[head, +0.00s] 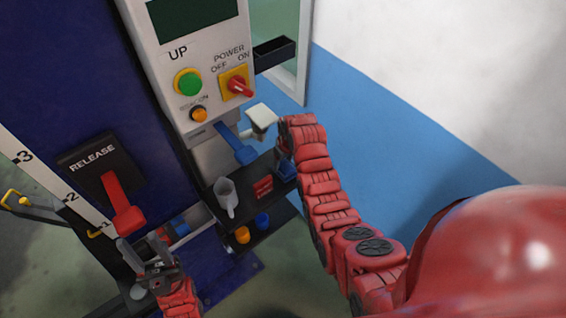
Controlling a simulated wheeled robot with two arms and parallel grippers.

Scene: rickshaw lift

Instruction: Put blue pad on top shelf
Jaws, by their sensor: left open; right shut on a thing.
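My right gripper (284,150) is at the right end of the black top shelf (240,209), mostly hidden behind my own red arm. It is shut on a dark blue piece (286,167), which looks like the blue pad. The piece is low over the shelf's right end; I cannot tell whether it touches the shelf. My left gripper (146,255) is open at the lower left, in front of the dark blue cabinet.
Above stands a control box with a green button (188,83) and red power switch (239,88). A red release lever (122,205) is near my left gripper. A blue-and-white wall bounds the right.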

